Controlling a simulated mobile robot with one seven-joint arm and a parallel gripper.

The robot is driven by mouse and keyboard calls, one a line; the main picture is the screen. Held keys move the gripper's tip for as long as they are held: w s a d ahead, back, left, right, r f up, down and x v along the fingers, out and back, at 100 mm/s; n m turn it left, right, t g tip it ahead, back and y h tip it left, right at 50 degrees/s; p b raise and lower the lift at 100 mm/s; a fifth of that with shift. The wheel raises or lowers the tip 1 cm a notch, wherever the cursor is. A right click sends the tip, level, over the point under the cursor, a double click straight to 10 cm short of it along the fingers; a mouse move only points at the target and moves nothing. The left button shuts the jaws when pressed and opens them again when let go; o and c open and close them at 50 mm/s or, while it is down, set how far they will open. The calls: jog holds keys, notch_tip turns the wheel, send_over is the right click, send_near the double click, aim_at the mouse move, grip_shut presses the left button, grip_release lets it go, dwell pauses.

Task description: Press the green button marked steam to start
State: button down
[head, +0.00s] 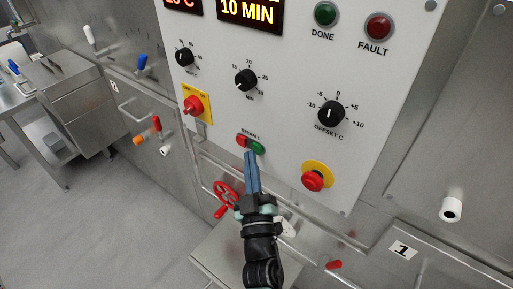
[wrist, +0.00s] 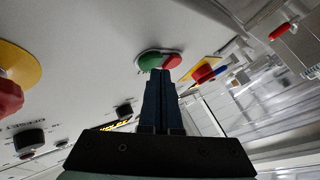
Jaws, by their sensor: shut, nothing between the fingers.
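The green button (head: 257,148) sits on the light grey control panel (head: 290,70), right beside a red button (head: 242,139) in the same oval mount, with a label reading STEAM above. My gripper (head: 250,154) is shut and empty, its blue fingers pointing up at the button pair from below. In the wrist view the green button (wrist: 150,61) is at the left and the red button (wrist: 172,61) at the right, just beyond the fingertips (wrist: 159,72). The tips lie close to the pair, near where the two colours meet. I cannot tell whether they touch.
A red emergency knob on a yellow disc (head: 315,176) is to the lower right. A red switch on a yellow plate (head: 194,106) is to the left. Black dials (head: 331,113) sit above. A red handwheel (head: 225,196) and pipes are below the panel.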

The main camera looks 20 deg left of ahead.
jog(key=shift+w+d, duration=0.15)
jog(key=shift+w, duration=0.25)
dwell(0.7)
dwell(0.3)
jog(key=shift+s+a, duration=0.3)
jog(key=shift+s, duration=0.5)
jog(key=s+b, duration=0.1)
jog(key=s+a+b, duration=0.1)
jog(key=s, duration=0.1)
jog(key=s+b, duration=0.1)
jog(key=shift+s+a, duration=0.35)
dwell(0.4)
